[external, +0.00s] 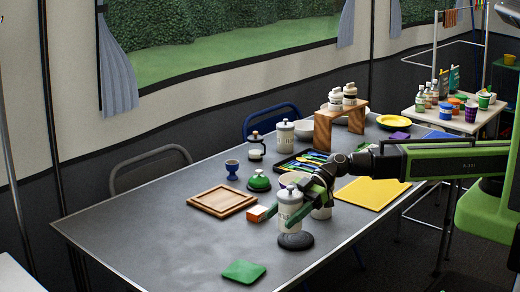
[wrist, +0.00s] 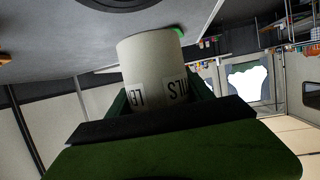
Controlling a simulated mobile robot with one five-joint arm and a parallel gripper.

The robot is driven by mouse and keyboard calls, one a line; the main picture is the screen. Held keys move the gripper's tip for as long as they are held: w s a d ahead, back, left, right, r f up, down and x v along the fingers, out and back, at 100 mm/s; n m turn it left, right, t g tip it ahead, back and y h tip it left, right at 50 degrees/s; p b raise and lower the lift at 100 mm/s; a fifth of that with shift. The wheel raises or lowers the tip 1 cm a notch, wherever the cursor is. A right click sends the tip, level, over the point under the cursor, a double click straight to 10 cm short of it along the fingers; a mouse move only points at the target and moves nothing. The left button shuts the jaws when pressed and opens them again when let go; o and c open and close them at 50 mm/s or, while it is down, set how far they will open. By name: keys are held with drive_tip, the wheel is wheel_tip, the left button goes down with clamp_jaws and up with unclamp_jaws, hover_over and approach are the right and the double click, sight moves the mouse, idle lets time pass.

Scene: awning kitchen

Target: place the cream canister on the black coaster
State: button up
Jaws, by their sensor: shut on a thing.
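The cream canister (external: 290,218) is upright between my gripper's green fingers, with a lid on top and dark lettering on its side. My gripper (external: 288,207) is shut on it. The canister also fills the middle of the wrist view (wrist: 150,60), between the fingers (wrist: 160,110). The round black coaster (external: 296,242) lies flat on the grey table, just below the canister in the external view. In the wrist view the coaster (wrist: 118,3) is cut by the top edge, apart from the canister's end. The exact height of the canister over the coaster is unclear.
A small orange-and-white box (external: 257,214) is close left of my gripper. A wooden tray (external: 222,200), green bell-shaped item (external: 259,181) and yellow mat (external: 372,193) lie around. A green cloth (external: 243,271) is in front. The grey table (external: 170,245) is clear at left.

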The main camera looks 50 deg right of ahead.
sight(283, 230)
drive_tip(key=shift+a+f, duration=0.1)
drive_tip(key=shift+a, duration=0.1)
wheel_tip(283, 230, down, 4)
drive_tip(key=b, duration=0.4)
drive_tip(key=shift+f, duration=0.2)
drive_tip(key=shift+r, duration=0.25)
drive_tip(key=shift+f, duration=0.1)
drive_tip(key=o, duration=1.6)
drive_tip(key=shift+d, duration=0.1)
